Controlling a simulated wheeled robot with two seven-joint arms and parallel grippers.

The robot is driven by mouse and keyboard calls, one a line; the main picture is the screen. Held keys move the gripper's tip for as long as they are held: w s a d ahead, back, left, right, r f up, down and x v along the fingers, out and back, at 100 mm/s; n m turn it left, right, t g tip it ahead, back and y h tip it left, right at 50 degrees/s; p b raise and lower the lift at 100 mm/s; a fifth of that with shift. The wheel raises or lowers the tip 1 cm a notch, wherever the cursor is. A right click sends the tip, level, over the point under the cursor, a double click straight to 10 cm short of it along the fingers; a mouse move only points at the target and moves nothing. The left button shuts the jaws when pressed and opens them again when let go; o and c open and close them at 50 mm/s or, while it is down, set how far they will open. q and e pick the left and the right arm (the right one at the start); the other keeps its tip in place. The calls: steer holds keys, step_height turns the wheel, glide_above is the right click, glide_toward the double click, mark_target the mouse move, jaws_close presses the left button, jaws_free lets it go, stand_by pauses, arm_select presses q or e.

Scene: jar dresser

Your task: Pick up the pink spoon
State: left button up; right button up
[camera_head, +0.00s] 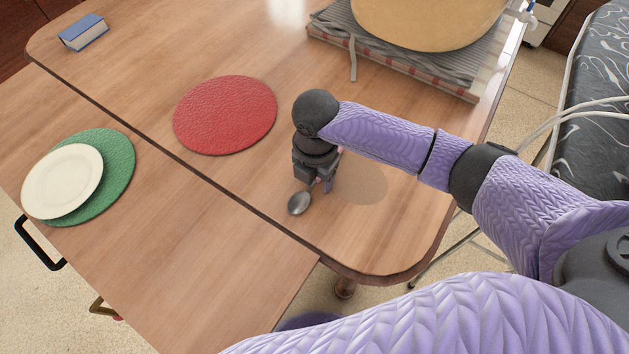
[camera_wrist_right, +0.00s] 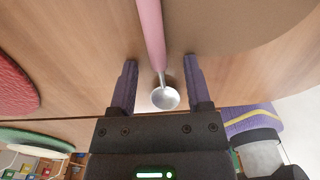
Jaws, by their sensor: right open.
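The pink spoon lies on the wooden table; its silver bowl (camera_head: 298,203) shows just below my right gripper (camera_head: 316,182) in the head view, and the gripper hides most of its handle. In the right wrist view the pink handle (camera_wrist_right: 151,35) runs from the top edge down to the round silver bowl (camera_wrist_right: 165,98). My right gripper (camera_wrist_right: 160,75) is open, with its two purple fingers on either side of the spoon's neck and bowl and a gap on both sides. My left gripper is not in view.
A red round placemat (camera_head: 226,115) lies left of the gripper. A cream plate (camera_head: 62,181) rests on a green placemat (camera_head: 120,160) farther left. A blue book-like box (camera_head: 84,33) lies far left. A large yellowish pot (camera_head: 430,20) stands on folded cloth at the back.

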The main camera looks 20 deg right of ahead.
steer(key=shift+r, duration=0.15)
jaws_close()
